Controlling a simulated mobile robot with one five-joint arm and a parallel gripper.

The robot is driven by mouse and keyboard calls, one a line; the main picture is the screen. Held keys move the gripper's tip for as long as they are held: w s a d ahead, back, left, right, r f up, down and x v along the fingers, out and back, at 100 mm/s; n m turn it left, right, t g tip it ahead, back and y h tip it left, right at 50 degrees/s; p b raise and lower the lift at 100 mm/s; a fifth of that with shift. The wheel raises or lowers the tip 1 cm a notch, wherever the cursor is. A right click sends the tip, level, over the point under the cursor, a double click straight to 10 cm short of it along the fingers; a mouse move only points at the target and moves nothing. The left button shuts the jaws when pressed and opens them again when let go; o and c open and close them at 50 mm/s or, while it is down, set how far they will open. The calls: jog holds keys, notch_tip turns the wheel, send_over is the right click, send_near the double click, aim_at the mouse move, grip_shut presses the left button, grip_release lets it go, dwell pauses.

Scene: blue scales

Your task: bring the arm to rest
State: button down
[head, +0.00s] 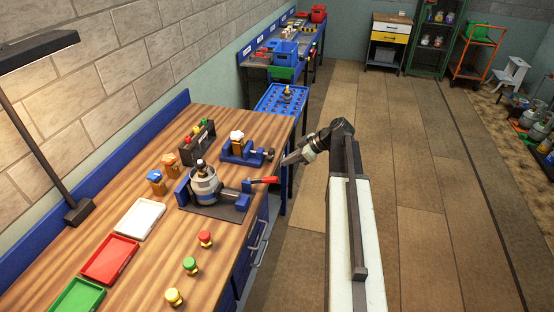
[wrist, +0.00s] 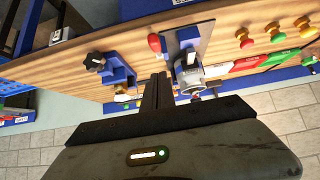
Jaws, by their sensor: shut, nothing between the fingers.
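My arm reaches left from the top of my white column, and my gripper (head: 287,160) hangs by the right edge of the wooden workbench (head: 235,240) in the head view. It is close to the red-tipped handle of the vise-like clamp (head: 213,203), with no visible contact. In the wrist view, my gripper (wrist: 157,82) has its two dark fingers together with nothing between them. The clamp with its metal cylinder (wrist: 188,72) and the red handle tip (wrist: 154,42) show beyond the fingers.
On the bench are a smaller blue vise (head: 243,158), white (head: 139,219), red (head: 110,259) and green (head: 77,297) trays, and several coloured knobs (head: 190,265). A lamp (head: 38,50) stands at left. The floor (head: 425,200) right of my column is clear.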

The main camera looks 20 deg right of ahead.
jog(key=shift+v, duration=1)
jog(key=shift+d+f, duration=0.15)
jog(key=s+a+f+n+g+b, duration=0.15)
jog(key=a+f, duration=0.25)
jog(key=a, duration=0.8)
jog(key=s+a+f+n+g+b, duration=0.1)
jog(key=a+f+n+g+b, duration=0.15)
jog(key=a, duration=0.95)
jog(key=s+a+f+m+g+h+b, duration=0.1)
jog(key=s+a+f+m+h, duration=0.2)
jog(key=s+f+m+h, duration=0.4)
jog(key=s+d+m, duration=0.1)
jog(key=m, duration=0.1)
jog(key=s+d+m, duration=0.1)
jog(key=d+m, duration=0.1)
jog(key=s+d+r+m, duration=0.1)
jog(key=m, duration=0.2)
jog(key=shift+s+d+g, duration=0.2)
jog(key=shift+s+g, duration=0.1)
jog(key=shift+g, duration=0.1)
